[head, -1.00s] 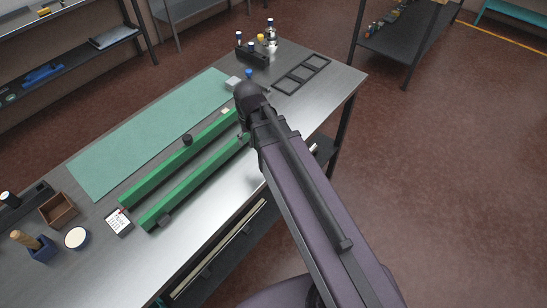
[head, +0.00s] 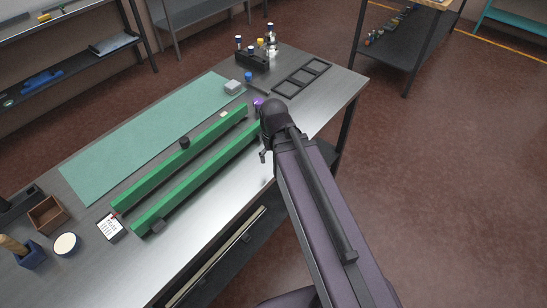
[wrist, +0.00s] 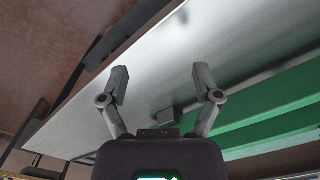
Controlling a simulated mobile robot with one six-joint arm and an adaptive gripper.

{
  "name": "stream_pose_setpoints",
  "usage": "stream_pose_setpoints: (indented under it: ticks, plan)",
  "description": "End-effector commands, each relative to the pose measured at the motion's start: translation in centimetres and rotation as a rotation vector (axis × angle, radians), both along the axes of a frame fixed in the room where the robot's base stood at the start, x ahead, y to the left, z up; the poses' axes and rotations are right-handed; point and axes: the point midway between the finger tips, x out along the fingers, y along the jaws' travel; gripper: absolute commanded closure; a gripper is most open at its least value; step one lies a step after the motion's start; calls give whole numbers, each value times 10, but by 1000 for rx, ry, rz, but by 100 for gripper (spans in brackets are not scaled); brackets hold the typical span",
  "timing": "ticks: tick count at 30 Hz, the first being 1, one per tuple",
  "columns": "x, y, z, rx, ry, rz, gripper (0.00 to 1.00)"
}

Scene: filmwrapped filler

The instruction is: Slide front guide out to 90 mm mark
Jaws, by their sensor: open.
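Two long green guides lie parallel on the metal workbench (head: 215,205). The front guide (head: 200,180) is nearer the bench's front edge, with a small dark block (head: 158,227) at its lower left end. The rear guide (head: 165,167) has a black knob (head: 184,143) along it. My gripper (head: 264,156) is beside the front guide's right end, partly hidden by my arm. In the wrist view, my gripper (wrist: 160,75) is open with nothing between its fingers. Green lengths (wrist: 255,113) run off to the right, and a dark grey block (wrist: 165,117) shows beyond the gripper body. No mark is readable.
A green mat (head: 140,145) lies behind the guides. A white card (head: 111,228), a round tin (head: 67,244) and a wooden box (head: 47,214) stand at left. Black frames (head: 302,77) and a bottle rack (head: 253,60) are at the far end.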

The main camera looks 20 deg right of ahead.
Motion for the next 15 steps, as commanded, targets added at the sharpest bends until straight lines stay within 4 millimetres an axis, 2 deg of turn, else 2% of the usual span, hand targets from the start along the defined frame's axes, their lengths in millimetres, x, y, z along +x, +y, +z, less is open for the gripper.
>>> stream_pose_setpoints:
  ticks: [3,11,15]
  plan:
    - [0,0,0,0,0,0,21]
    - [-11,-12,0,0,0,8,98]
    - [-10,-13,0,0,0,10,100]
